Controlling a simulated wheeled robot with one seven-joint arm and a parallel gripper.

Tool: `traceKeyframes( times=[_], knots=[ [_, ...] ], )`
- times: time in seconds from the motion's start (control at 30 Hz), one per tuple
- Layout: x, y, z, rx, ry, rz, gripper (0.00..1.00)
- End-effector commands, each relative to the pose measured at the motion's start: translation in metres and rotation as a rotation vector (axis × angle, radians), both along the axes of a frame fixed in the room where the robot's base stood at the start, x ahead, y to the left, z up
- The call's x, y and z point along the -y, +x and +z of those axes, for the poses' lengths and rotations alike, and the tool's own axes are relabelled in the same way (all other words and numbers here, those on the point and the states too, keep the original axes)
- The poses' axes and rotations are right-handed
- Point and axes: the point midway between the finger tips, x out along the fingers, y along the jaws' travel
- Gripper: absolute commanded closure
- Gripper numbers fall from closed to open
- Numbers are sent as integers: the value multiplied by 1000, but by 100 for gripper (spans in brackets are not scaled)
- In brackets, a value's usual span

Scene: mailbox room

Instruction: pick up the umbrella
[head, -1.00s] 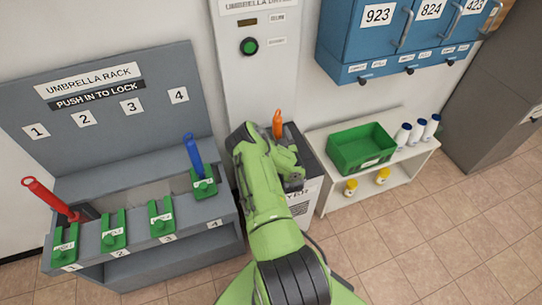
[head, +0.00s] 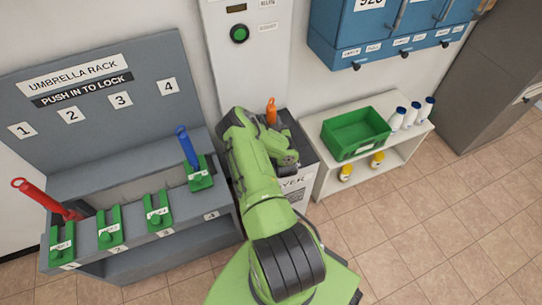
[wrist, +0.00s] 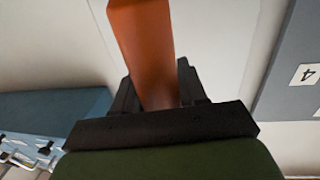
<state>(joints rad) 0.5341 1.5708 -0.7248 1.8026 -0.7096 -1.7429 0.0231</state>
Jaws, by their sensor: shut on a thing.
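An orange umbrella (head: 271,111) shows beyond my green arm in the head view, upright at the umbrella dryer (head: 293,181). In the wrist view the orange umbrella (wrist: 146,50) passes between the two dark fingers of my gripper (wrist: 157,90), which are shut on it. In the head view my arm hides the lower part of the umbrella, so I cannot tell whether its lower end is inside the dryer. A blue umbrella (head: 187,147) stands in rack slot 4 and a red umbrella (head: 40,196) leans in slot 1.
The grey umbrella rack (head: 60,145) stands at the left with green holders at its slots. A low white shelf (head: 395,152) with a green bin (head: 357,134) and bottles is at the right. Blue mailboxes (head: 390,30) hang above it. The tiled floor (head: 440,220) is clear at the right.

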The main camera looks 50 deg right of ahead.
Motion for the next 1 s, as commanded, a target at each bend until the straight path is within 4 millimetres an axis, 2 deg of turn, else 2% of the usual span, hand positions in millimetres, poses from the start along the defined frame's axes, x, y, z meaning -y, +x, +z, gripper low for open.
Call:
traceKeyframes(
  times=[0.23, 0.33, 0.47, 0.7, 0.8, 1.0],
  knots=[
    [0, 1, 4, 2, -3, 1, 100],
    [0, 1, 20, 3, -5, 2, 100],
    [0, 1, 59, 3, -6, 2, 100],
    [0, 1, 140, 2, -5, 2, 100],
    [0, 1, 163, 2, -4, 1, 100],
    [0, 0, 192, 2, -2, 0, 100]
  ],
)
